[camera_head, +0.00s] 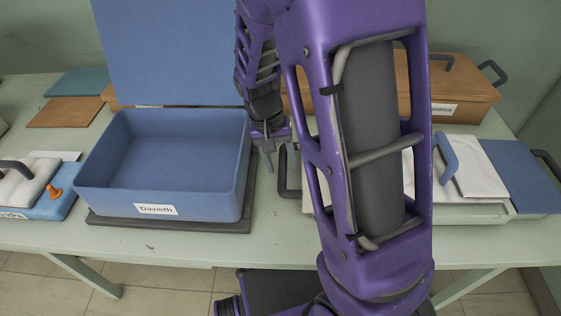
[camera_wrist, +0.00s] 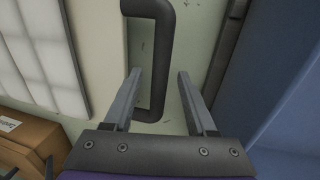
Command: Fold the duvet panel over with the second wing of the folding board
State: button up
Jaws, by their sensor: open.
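The folding board (camera_head: 487,213) lies on the table at the right, mostly hidden behind my arm. White duvet fabric (camera_head: 482,172) lies on it, beside a flat blue wing (camera_head: 525,178) with a dark handle at its right edge. A dark handle (camera_head: 284,180) stands out at the board's left side. In the wrist view this handle (camera_wrist: 165,45) runs between the fingers of my open gripper (camera_wrist: 159,73); whether they touch it I cannot tell. A cream wing edge (camera_wrist: 97,25) and white quilted duvet panel (camera_wrist: 40,45) lie left of the handle there.
A blue box (camera_head: 160,185) labelled Daweth, its lid raised, stands on a dark mat left of my gripper. A wooden box (camera_head: 470,90) stands behind the board. Flat blue and brown pieces (camera_head: 66,112) and a white bundle (camera_head: 30,180) lie at the left.

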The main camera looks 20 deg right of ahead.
grip_shut()
dwell(0.3)
dwell(1.2)
